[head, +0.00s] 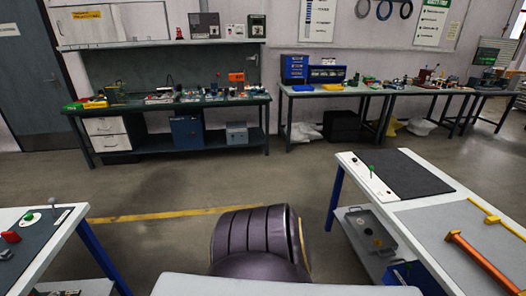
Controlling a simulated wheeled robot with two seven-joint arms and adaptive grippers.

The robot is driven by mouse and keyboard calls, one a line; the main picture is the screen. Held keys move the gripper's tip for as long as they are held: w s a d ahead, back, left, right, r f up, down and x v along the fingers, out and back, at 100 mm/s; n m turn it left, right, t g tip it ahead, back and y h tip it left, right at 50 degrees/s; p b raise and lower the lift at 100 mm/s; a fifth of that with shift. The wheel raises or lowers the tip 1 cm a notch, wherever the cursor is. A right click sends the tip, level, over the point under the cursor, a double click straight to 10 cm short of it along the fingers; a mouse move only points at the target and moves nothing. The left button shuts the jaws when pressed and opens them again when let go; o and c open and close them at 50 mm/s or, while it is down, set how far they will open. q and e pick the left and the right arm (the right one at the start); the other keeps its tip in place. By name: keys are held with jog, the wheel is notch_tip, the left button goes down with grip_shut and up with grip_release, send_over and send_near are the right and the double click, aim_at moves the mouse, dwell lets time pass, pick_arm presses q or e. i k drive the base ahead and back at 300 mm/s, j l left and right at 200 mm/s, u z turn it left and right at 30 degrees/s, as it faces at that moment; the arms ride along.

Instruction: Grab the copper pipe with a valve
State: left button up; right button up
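A copper-orange pipe (480,261) lies on the grey mat of the right-hand table, at the right edge of the head view. It runs slantwise, and its near end is close to the bottom right corner. I cannot make out a valve on it clearly. A thinner yellow pipe (497,218) lies behind it on the same table, partly cut off by the picture edge. Neither of my grippers shows in the head view.
The right-hand table (350,159) also has a dark mat (403,174). Cluttered workbenches line the back wall. The floor between is open.

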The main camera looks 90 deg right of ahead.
aim_at(512, 290)
jog(key=z, duration=4.95)
